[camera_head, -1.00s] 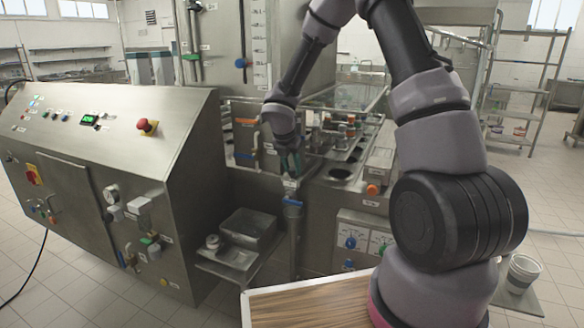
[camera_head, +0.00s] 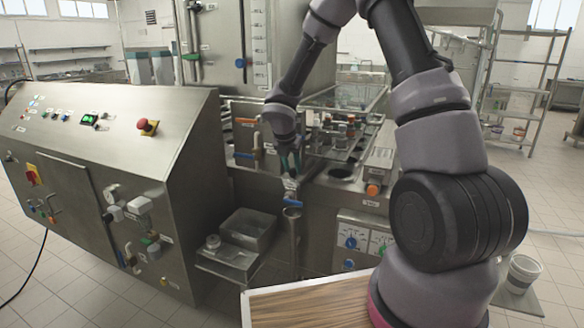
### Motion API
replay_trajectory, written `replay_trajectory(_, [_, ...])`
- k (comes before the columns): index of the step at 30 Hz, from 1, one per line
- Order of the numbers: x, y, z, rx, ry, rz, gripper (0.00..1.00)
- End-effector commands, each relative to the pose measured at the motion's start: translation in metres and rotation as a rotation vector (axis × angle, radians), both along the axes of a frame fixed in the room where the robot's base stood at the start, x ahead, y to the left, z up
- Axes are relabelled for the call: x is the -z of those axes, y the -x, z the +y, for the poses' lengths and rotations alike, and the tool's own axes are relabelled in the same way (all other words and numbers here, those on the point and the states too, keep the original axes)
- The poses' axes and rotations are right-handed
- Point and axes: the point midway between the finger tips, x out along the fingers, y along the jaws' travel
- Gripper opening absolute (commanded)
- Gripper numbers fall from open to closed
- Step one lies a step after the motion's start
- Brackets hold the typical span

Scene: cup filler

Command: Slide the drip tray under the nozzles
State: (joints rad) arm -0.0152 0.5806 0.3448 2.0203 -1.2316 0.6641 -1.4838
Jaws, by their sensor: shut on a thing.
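My gripper (camera_head: 290,163) reaches down at the middle of the machine, with its dark greenish fingers over a small metal part. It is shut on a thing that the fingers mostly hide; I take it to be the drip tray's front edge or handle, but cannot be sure. A small white label (camera_head: 289,184) shows just below the fingers. The drip tray and the nozzles cannot be clearly told apart from the other metal parts at this size.
A steel control cabinet (camera_head: 100,150) with a red button stands on the left. A blue-handled valve (camera_head: 292,202) sits just below my gripper. A steel bin (camera_head: 248,228) is on a low shelf. A wooden-topped table (camera_head: 300,305) is in front.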

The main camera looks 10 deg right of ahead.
Motion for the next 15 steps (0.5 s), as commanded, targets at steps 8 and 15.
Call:
replay_trajectory(8, [0.000, 0.038, -0.054, 0.005, 0.006, 0.003, 0.00])
replay_trajectory(15, [0.000, 0.064, -0.089, 0.006, 0.003, 0.002, 0.00])
